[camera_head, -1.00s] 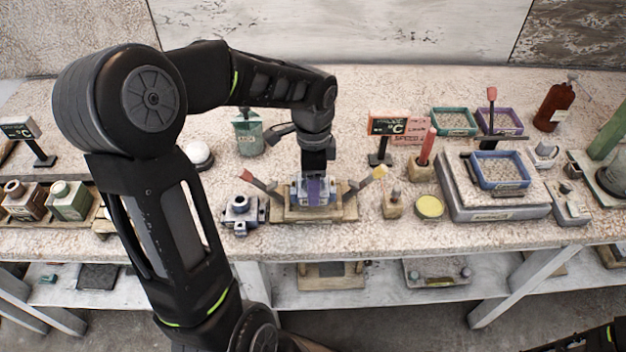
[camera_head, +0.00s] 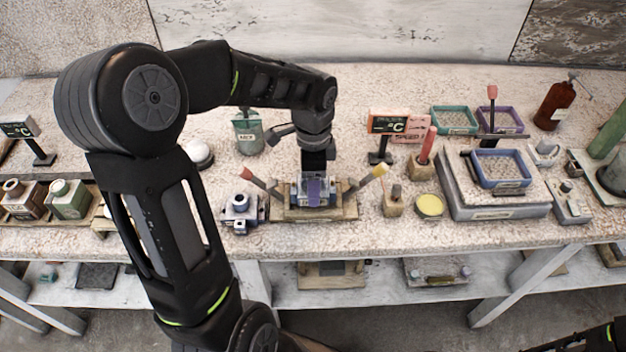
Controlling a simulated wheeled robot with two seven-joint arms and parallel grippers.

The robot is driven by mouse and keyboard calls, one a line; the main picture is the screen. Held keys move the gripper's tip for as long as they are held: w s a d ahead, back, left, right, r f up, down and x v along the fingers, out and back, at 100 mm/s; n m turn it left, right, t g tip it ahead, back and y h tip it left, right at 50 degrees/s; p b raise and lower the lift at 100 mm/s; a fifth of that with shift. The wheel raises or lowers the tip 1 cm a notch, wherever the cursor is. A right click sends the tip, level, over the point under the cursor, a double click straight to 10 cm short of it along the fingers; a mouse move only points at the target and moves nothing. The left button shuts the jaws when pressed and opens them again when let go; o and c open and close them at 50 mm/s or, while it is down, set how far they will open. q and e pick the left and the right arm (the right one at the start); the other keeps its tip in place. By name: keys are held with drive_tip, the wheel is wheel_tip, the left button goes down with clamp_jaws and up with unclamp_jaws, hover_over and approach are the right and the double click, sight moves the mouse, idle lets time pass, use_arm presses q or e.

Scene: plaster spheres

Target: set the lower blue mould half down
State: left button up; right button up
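My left gripper (camera_head: 315,180) points down over a wooden fixture (camera_head: 285,213) with a red-tipped lever on its left and a yellow-tipped lever on its right. A small bluish-grey block with a purple front (camera_head: 314,191) sits between the levers, right under the gripper. The fingers are small and overlap the block, so I cannot tell whether they grip it. Another blue-grey mould piece (camera_head: 240,207) with a round knob stands on the table just left of the fixture. Only part of my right arm (camera_head: 605,338) shows at the bottom right corner; its gripper is out of view.
Right of the fixture are a small wooden block with a peg (camera_head: 395,203), a yellow round tin (camera_head: 430,206) and a grey press-like stand holding a blue tray (camera_head: 502,185). The table front edge is clear.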

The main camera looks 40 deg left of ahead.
use_arm(q)
drive_tip(key=shift+f+b, duration=0.65)
drive_tip(key=shift+f, duration=0.3)
drive_tip(key=o, duration=1.7)
drive_tip(key=shift+c, duration=0.2)
drive_tip(key=shift+r, duration=0.1)
drive_tip(key=shift+r+p, duration=1.65)
drive_tip(key=shift+r, duration=0.3)
